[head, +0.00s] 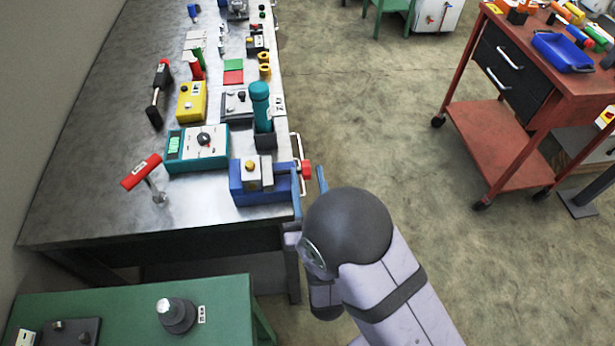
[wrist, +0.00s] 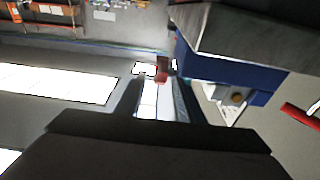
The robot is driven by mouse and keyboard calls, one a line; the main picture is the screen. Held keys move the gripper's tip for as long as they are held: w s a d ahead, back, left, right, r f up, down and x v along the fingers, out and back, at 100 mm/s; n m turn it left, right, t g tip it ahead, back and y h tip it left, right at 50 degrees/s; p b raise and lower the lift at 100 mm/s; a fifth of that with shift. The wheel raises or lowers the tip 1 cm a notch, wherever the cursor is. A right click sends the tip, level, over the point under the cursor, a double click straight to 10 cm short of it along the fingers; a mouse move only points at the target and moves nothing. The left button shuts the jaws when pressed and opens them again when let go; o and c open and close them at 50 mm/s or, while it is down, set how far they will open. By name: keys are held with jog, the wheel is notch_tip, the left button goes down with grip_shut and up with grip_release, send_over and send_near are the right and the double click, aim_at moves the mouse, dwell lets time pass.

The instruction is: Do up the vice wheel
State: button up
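The blue vice (head: 262,190) stands at the right edge of the workbench, with a pale block with a yellowish round top (head: 252,172) at its jaws. The small red vice wheel (head: 306,167) is on its right side, past the bench edge. My gripper (head: 309,178) reaches up from below right, its two fingers apart, one on each side of the wheel's line. In the wrist view the red wheel (wrist: 161,72) shows around the fingertips, and the blue vice (wrist: 230,75) is at upper right. I cannot tell whether the fingers touch the wheel.
The steel bench (head: 85,150) holds a red-handled tool (head: 142,172), a teal meter (head: 197,147) and a teal cylinder (head: 261,105) close to the vice. A green table (head: 225,300) stands in front. A red cart (head: 500,150) is at right, with clear floor between.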

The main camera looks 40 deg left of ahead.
jog(key=shift+r, duration=0.1)
jog(key=r+p, duration=0.1)
jog(key=p, duration=0.3)
jog(key=shift+a+g+h, duration=0.1)
jog(key=shift+g+h, duration=0.2)
jog(key=shift+p, duration=1.2)
jog(key=shift+f, duration=0.15)
jog(key=shift+f, duration=0.2)
jog(key=p+x, duration=0.2)
jog(key=x, duration=0.5)
jog(key=shift+w+f+p, duration=0.2)
jog(key=shift+p, duration=0.15)
jog(key=shift+a, duration=0.1)
jog(key=shift+c, duration=0.6)
grip_shut()
jog(key=shift+f, duration=0.1)
